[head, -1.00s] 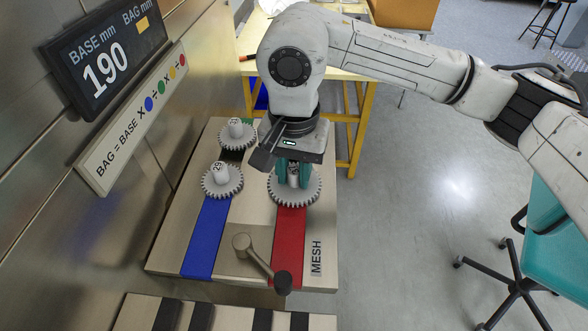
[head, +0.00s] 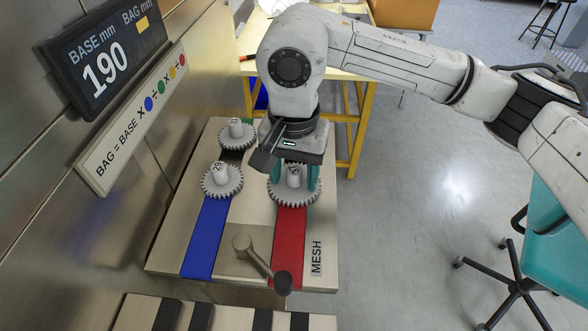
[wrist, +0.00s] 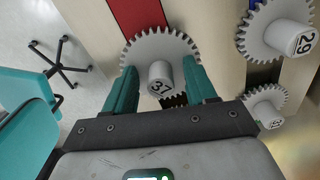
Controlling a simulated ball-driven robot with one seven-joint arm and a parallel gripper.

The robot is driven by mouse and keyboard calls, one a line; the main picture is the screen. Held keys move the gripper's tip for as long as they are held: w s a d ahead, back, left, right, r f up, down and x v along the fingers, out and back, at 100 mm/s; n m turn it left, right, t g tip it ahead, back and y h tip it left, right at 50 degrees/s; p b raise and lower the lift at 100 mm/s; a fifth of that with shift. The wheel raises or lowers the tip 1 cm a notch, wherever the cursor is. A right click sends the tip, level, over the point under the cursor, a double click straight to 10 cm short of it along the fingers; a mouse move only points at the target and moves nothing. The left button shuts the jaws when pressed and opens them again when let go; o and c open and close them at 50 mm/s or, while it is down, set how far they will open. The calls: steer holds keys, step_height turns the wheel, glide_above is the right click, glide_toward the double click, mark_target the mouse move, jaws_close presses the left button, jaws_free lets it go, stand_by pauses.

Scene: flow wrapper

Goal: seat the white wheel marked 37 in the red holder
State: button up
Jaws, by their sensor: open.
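The white toothed wheel marked 37 (wrist: 150,50) lies at the end of the red strip of the holder (wrist: 137,15) in the wrist view. In the head view the same wheel (head: 294,199) sits at the upper end of the red strip (head: 287,240). My gripper (wrist: 162,90) is open, its two teal fingers on either side of the wheel's hub (wrist: 161,75) and apart from it. In the head view my gripper (head: 295,178) is low over the wheel. Whether the wheel is fully down cannot be told.
A white wheel marked 29 (head: 221,184) sits at the blue strip (head: 207,240), and another wheel (head: 237,138) sits behind it. A crank handle (head: 262,262) stands in front, between the strips. A wall panel with a display (head: 105,60) is at the left.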

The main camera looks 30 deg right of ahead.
step_height(320, 180, up, 11)
stand_by(0.6)
steer(key=shift+f, duration=0.1)
stand_by(0.3)
